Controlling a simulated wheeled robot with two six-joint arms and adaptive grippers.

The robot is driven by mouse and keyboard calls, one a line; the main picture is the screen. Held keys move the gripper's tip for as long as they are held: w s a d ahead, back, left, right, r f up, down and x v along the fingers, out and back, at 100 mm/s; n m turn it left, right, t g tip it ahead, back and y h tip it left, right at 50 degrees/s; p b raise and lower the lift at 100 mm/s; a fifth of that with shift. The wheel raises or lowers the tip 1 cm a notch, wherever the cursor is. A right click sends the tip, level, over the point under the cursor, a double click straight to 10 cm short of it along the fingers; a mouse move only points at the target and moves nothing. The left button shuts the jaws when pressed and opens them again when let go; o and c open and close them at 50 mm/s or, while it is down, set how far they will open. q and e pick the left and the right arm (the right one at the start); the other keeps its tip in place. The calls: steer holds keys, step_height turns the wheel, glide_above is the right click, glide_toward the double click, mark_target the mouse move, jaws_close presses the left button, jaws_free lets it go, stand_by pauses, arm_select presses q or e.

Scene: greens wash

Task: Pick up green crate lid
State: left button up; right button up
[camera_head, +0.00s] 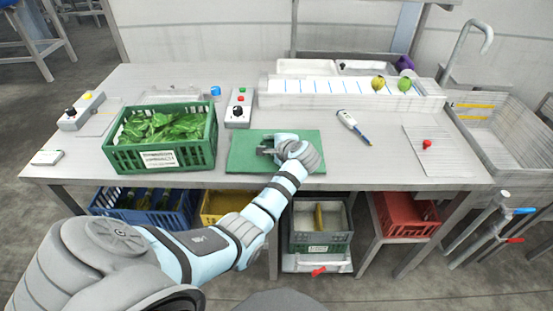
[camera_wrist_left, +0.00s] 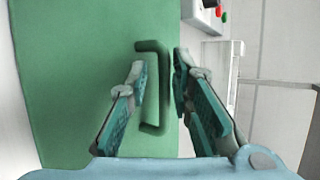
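The green crate lid (camera_head: 240,160) lies flat on the grey table, right of the green crate (camera_head: 113,160) full of leafy greens. In the left wrist view the lid (camera_wrist_left: 70,80) fills the left side, with a raised green handle (camera_wrist_left: 152,46) near its middle. My left gripper (camera_head: 266,150) is over the lid at the handle. In the left wrist view its fingers (camera_wrist_left: 160,88) are apart, one on each side of the handle's bar. I cannot tell whether a finger touches it. My right gripper is not in view.
A control box with buttons (camera_head: 239,108) stands just behind the lid. A white-blue probe (camera_head: 350,122) lies to the right. A long tray (camera_head: 320,100) with fruit is at the back. A sink (camera_head: 490,135) is at far right. The table front right of the lid is clear.

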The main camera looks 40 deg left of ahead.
arm_select(q)
steer(key=shift+w+r, duration=0.1)
steer(key=shift+r, duration=0.1)
jaws_close()
